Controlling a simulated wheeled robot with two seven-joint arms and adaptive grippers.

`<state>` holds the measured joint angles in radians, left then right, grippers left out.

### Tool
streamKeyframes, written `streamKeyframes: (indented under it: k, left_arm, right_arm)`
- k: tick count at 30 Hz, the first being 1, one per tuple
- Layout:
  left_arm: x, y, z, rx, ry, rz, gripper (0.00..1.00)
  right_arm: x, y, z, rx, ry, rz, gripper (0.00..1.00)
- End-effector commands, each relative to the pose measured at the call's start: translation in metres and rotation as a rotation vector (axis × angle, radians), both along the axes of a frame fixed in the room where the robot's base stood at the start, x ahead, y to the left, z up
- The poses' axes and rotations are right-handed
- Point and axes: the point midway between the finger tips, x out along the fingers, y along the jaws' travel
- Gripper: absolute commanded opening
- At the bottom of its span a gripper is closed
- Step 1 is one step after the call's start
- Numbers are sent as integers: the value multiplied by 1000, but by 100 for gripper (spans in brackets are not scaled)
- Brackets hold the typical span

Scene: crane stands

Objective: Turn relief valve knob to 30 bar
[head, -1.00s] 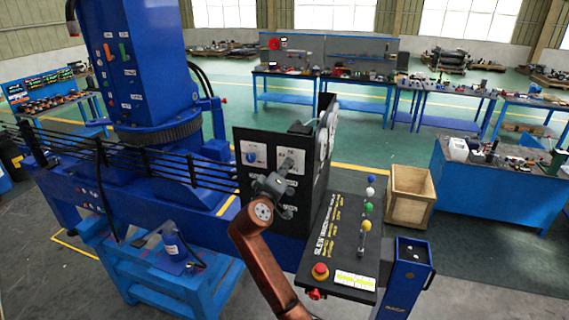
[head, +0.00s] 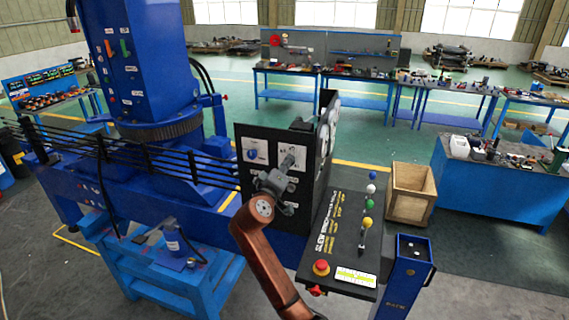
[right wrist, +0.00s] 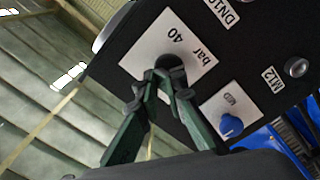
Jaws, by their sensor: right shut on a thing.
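The relief valve knob (right wrist: 168,64) is a small dark knob on a white plate (right wrist: 188,42) marked "40" and "bar" in the right wrist view. The plate is on a black panel, which also shows in the head view (head: 258,196). My right gripper (right wrist: 167,76) is shut on the knob, its two green fingers on either side of it. The fingertips hide part of the knob, and I see no clear pointer on it. In the head view my right gripper (head: 289,162) is at the panel's upper right. My left gripper is not in view.
A blue knob (right wrist: 231,126) on its own white plate sits beside the gripped one. A sloping black console (head: 335,235) with coloured-ball levers and a red button (head: 321,267) stands right of my arm. A wooden crate (head: 410,193) stands behind it.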

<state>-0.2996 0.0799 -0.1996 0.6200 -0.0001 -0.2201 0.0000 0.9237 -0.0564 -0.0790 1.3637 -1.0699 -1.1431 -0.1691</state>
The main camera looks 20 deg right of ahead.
Motion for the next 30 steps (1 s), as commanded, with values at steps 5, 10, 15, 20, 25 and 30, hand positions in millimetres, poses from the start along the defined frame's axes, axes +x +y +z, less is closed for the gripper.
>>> streamKeyframes:
  k: [5, 10, 15, 20, 25, 30]
  left_arm:
    - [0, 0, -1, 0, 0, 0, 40]
    - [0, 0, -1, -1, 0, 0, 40]
    - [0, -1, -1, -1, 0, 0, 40]
    - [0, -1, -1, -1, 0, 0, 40]
    - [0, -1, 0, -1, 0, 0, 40]
    - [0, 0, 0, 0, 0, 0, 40]
  right_arm:
    - [4, 3, -19, 14, 31, 6, 0]
    - [4, 3, -19, 14, 31, 7, 12]
    - [4, 1, -18, 13, 29, 6, 24]
    - [4, 0, -16, 12, 26, 4, 35]
    - [3, -1, -13, 10, 22, 3, 43]
    - [3, -1, -11, 8, 18, 3, 43]
